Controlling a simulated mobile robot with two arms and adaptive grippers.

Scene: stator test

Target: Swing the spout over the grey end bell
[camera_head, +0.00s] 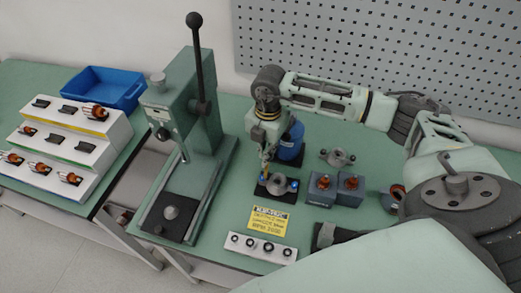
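My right gripper (265,174) points down over a black base (262,190), close to the round grey part on it, which looks like the grey end bell (278,184). The fingertips are small and partly merged with what lies behind them, so I cannot tell whether they are open or hold anything. A blue bottle-like body (291,147) stands just behind, partly hidden by my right arm. I cannot make out a separate spout; it may be hidden by the gripper. Another grey part with a round middle (337,157) lies farther right. My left gripper is not in view.
A green lever press (187,97) stands left of the gripper. Grey blocks with copper parts (321,190) sit to the right. A yellow sign (269,220) and a white strip with knobs (260,247) lie in front. A blue bin (105,88) and stepped rack (70,147) are far left.

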